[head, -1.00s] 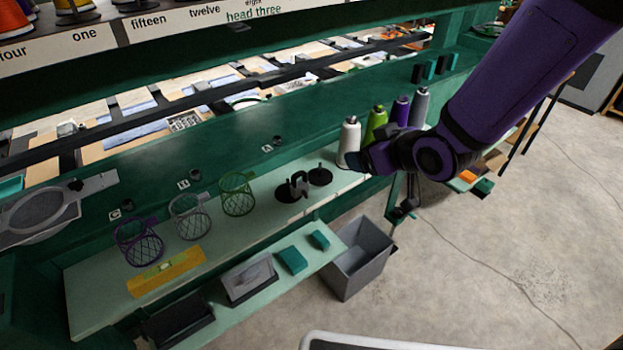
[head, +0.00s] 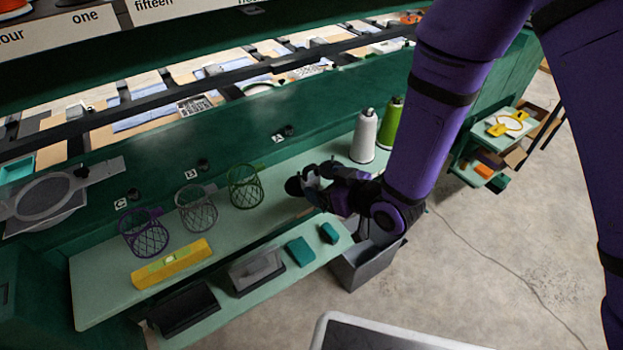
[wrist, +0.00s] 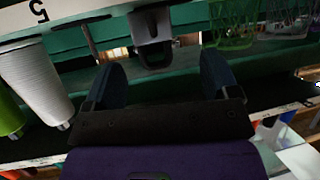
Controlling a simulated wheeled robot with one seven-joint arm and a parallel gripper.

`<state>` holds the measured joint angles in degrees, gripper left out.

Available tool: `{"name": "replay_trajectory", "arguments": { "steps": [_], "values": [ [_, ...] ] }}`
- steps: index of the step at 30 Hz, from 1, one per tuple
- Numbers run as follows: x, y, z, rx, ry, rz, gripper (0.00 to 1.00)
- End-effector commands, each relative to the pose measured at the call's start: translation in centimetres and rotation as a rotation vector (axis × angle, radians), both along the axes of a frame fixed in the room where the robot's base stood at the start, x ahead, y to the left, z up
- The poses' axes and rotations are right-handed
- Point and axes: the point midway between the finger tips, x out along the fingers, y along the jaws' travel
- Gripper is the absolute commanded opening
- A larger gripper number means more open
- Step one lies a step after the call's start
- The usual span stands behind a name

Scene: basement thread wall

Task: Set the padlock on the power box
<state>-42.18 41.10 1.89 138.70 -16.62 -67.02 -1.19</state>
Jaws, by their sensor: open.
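The padlock (wrist: 152,28) is a dark grey block in the wrist view, at the top middle, lying between the lines of my two fingers and just past their tips. My gripper (wrist: 161,62) is open, with one finger on either side and a gap to the padlock on both sides. In the head view my gripper (head: 309,183) is over the green bench, where it mostly hides the padlock and its dark round base. I cannot pick out the power box for certain in either view.
A white thread cone (head: 364,137) and a green cone (head: 389,122) stand close behind my gripper. The green (head: 246,188), grey (head: 196,210) and purple (head: 145,234) wire baskets are to its left. A yellow level (head: 172,264) lies at the bench front. A grey bin (head: 362,268) stands below.

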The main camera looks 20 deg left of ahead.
Motion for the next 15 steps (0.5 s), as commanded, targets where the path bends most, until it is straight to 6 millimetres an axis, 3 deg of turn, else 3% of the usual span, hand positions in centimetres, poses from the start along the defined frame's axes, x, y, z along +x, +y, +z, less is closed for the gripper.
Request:
{"name": "replay_trajectory", "arguments": {
  "steps": [15],
  "values": [
    [3.0,3.8,-2.1,-0.001,0.000,0.000,0.81]
  ]
}}
